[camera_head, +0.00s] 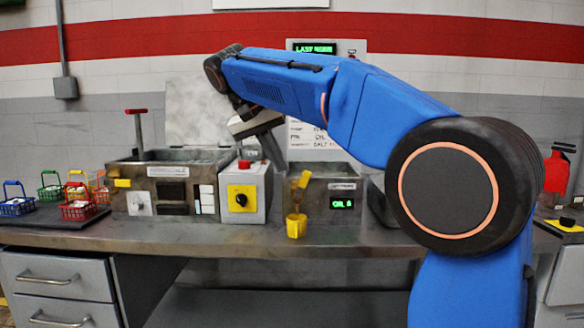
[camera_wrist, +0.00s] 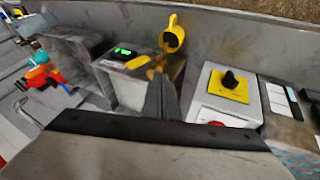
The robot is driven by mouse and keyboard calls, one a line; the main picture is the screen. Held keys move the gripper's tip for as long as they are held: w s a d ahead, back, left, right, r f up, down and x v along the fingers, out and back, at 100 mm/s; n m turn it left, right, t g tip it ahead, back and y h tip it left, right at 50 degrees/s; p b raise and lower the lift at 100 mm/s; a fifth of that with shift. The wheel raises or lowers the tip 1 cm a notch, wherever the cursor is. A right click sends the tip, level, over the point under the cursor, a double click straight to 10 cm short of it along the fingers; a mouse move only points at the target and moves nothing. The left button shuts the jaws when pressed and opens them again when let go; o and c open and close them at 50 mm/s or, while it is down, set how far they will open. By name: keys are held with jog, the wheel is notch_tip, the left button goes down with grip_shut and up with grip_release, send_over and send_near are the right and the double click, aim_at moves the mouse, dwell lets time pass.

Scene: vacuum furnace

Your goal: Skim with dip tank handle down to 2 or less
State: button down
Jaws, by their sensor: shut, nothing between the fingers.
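The right-hand tank (camera_head: 320,190) stands on the bench with a small green display (camera_head: 342,204) on its front. The display seems to start with "OIL"; its digit is too small to read surely. A yellow handle (camera_head: 302,181) rises at its front left corner, above a yellow cup (camera_head: 296,226). In the wrist view the cup (camera_wrist: 173,36) and the yellow handle piece (camera_wrist: 158,66) are beyond my fingers. My gripper (camera_head: 272,152) is shut and empty, pointing down at the tank's left side, apart from the handle. It also shows in the wrist view (camera_wrist: 161,88).
A control box (camera_head: 242,197) with a red button and black knob stands just left of my gripper. Further left is a wider tank (camera_head: 165,180) with a red T-handle (camera_head: 135,112). Coloured baskets (camera_head: 78,204) sit at the far left.

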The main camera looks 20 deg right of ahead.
aim_at(309, 174)
jog(key=shift+s+d+f, duration=0.2)
jog(key=shift+d+f, duration=0.05)
jog(key=shift+d, duration=0.35)
jog(key=shift+s+d+f, duration=0.15)
jog(key=shift+d+f, duration=0.15)
jog(key=shift+d, duration=0.3)
jog(key=shift+s+d+f, duration=0.2)
jog(key=shift+d+f, duration=0.05)
jog(key=shift+d, duration=0.35)
jog(key=shift+d, duration=0.1)
jog(key=d+y, duration=0.1)
jog(key=s+d+t+y, duration=0.1)
jog(key=y, duration=0.1)
jog(key=d+m+y, duration=0.1)
jog(key=d+y, duration=0.1)
jog(key=shift+s+d+f+t, duration=0.1)
jog(key=shift+s+f+t, duration=0.1)
jog(key=shift+s+t, duration=0.1)
jog(key=shift+s+d+f+m+t+y, duration=0.2)
jog(key=shift+d+f+t+y, duration=0.15)
jog(key=shift+d+f+y, duration=0.5)
jog(key=shift+s+d+f+m+t+y, duration=0.2)
jog(key=shift+d+f+t+y, duration=0.25)
jog(key=shift+y, duration=0.75)
jog(key=shift+s+d+f+m+t+y, duration=0.25)
jog(key=shift+d+f+y, duration=0.35)
jog(key=shift+y, duration=0.45)
jog(key=shift+d, duration=0.1)
